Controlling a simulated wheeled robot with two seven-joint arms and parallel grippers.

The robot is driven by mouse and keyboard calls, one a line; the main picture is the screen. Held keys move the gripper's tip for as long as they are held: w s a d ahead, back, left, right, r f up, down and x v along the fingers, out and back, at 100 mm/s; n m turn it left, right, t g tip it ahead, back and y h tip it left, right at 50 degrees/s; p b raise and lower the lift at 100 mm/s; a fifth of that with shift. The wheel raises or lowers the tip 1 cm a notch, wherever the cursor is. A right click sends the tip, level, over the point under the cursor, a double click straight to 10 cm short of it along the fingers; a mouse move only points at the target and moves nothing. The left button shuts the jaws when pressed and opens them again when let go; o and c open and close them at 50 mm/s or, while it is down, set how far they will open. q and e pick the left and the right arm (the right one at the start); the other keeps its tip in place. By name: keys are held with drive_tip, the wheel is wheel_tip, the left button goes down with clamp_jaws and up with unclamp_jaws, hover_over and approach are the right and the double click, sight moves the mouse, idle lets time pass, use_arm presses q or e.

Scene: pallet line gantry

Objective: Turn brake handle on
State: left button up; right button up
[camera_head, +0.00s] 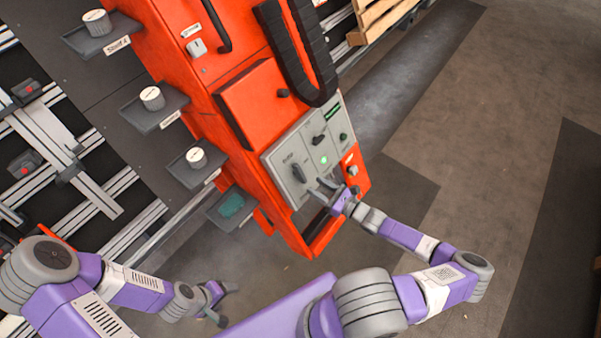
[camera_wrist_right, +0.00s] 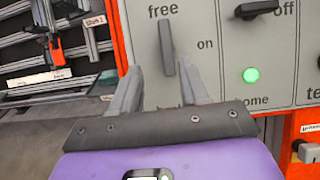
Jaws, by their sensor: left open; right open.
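The brake handle (camera_wrist_right: 166,48) is a dark grey lever on a light grey control panel (camera_wrist_right: 210,40). It stands nearly upright, with its upper end near the word "free"; "on" is printed to its right. It also shows in the head view (camera_head: 298,173). My right gripper (camera_wrist_right: 158,84) is open, its fingers pointing at the panel on either side of the handle's lower end. I cannot tell whether they touch it. My left gripper (camera_head: 222,303) is open and empty, low at the left, away from the panel.
A green lamp (camera_wrist_right: 250,74) glows right of the handle, and another knob (camera_wrist_right: 256,8) sits near "off". The orange cabinet (camera_head: 245,100) carries the panel. Small shelves (camera_head: 155,118) with grey-white cylinders project at its left. Open floor (camera_head: 490,130) lies to the right.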

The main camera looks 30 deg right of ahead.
sight(303, 175)
drive_tip(key=x, duration=0.2)
drive_tip(key=b+x, duration=0.1)
drive_tip(key=x, duration=0.1)
drive_tip(key=d+x, duration=0.1)
drive_tip(key=x, duration=0.2)
drive_tip(key=shift+w+r+b, duration=0.1)
drive_tip(key=shift+w+b, duration=0.1)
drive_tip(key=shift+b, duration=0.1)
clamp_jaws()
